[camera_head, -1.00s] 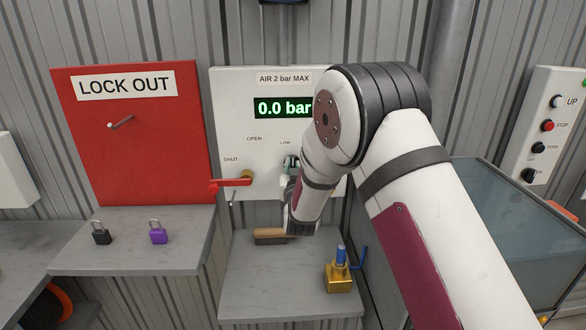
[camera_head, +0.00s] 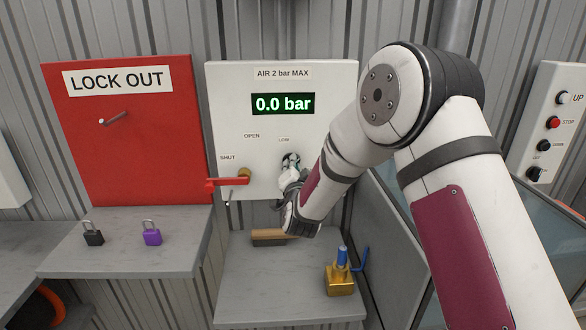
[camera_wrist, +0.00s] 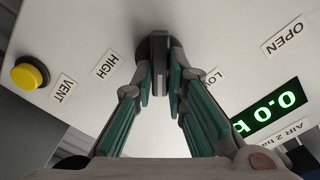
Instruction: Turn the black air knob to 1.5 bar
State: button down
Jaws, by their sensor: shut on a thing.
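The black air knob (camera_wrist: 158,45) sits on the white air panel (camera_head: 228,125), between the LOW and HIGH labels in the wrist view. My gripper (camera_wrist: 160,82) is shut on the knob, with one teal-padded finger on each side of its grip bar. In the head view my gripper (camera_head: 291,163) reaches the panel below the small LOW label and hides most of the knob. The green display (camera_head: 283,104) reads 0.0 bar. The red valve lever (camera_head: 230,181) lies across, pointing left, near the SHUT label.
A yellow VENT button (camera_wrist: 30,74) is on the panel. Below, a shelf (camera_head: 245,295) holds a wooden-handled tool (camera_head: 268,237) and a brass block with a blue top (camera_head: 340,279). A red LOCK OUT board (camera_head: 125,150) and two padlocks (camera_head: 152,234) are left.

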jog(key=m+b, duration=0.1)
jog(key=m, duration=0.5)
jog(key=shift+d+f+b, duration=0.1)
jog(key=shift+f+b, duration=0.1)
jog(key=shift+b, duration=0.2)
jog(key=shift+m, duration=0.4)
jog(key=c, duration=1.6)
grip_release()
jog(key=shift+s, duration=0.1)
jog(key=s, duration=1.2)
jog(key=shift+d, duration=0.45)
jog(key=shift+w, duration=0.1)
